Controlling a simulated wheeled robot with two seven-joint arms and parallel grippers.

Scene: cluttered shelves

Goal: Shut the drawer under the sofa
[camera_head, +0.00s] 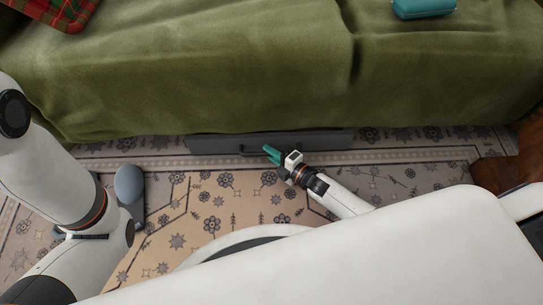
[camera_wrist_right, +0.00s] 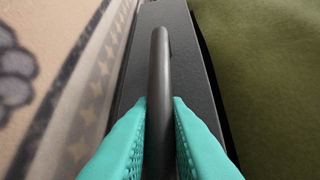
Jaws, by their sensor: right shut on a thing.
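The grey drawer (camera_head: 215,145) lies low under the front of the green-covered sofa (camera_head: 230,70), and its front shows below the edge of the cover. A thin dark strip runs between the drawer front and the cover; how far out the drawer stands is hard to tell. Its dark bar handle (camera_wrist_right: 160,75) runs up the middle of the right wrist view. My right gripper (camera_head: 271,153) has teal fingers, and they are shut on the handle, one on each side of it. My left arm is at the left of the head view; its gripper is not in view.
A patterned rug (camera_head: 230,195) covers the floor before the drawer. Grey-blue slipper-like objects (camera_head: 129,184) lie by my left arm. A teal case (camera_head: 423,8) and a red plaid cushion (camera_head: 50,12) are on the sofa. Wooden floor (camera_head: 500,172) shows at right.

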